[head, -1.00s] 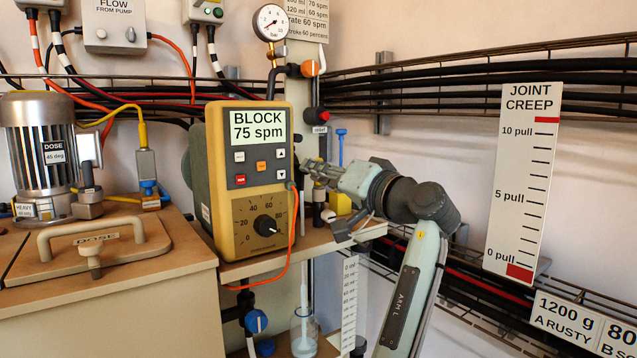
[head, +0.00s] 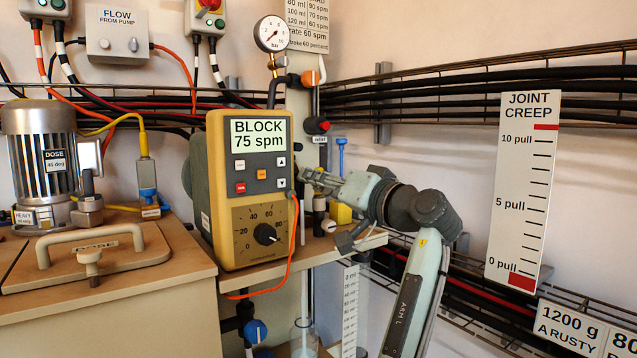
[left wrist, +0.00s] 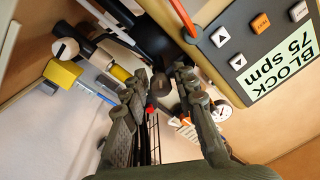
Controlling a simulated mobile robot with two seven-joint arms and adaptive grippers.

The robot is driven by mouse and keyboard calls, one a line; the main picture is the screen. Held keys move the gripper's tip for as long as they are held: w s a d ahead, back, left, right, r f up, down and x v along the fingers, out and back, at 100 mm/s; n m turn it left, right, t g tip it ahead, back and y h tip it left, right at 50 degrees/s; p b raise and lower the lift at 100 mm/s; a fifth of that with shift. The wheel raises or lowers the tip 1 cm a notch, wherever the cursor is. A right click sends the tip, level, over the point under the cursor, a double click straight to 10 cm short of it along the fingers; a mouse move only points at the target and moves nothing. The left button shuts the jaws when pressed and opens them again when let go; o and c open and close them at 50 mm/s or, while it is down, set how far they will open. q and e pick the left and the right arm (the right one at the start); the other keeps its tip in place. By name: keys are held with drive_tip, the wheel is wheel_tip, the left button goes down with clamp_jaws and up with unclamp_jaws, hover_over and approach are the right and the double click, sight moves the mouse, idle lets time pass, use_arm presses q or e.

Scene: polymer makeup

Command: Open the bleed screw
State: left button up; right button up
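My left gripper (head: 309,181) is at the right edge of the yellow dosing pump (head: 250,190), above the wooden shelf. In the left wrist view, its two fingers (left wrist: 160,78) stand apart. A small dark grey knob-like part (left wrist: 161,88) shows between the fingertips; contact is not clear. It may be the bleed screw, but no label on it can be read. In the head view, the gripper and the pump casing hide that spot. The pump display reads BLOCK 75 spm. My right gripper is in neither view.
A yellow block (head: 341,212) and a blue-handled part (head: 341,150) stand close by on the shelf (head: 335,243). An orange cable (head: 293,245) hangs from the pump. A pressure gauge (head: 272,32) sits above. Wire cable trays line the right wall.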

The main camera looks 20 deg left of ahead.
use_arm(q)
drive_tip(key=v, duration=0.7)
drive_tip(key=shift+d, duration=0.2)
drive_tip(key=shift+s, duration=0.15)
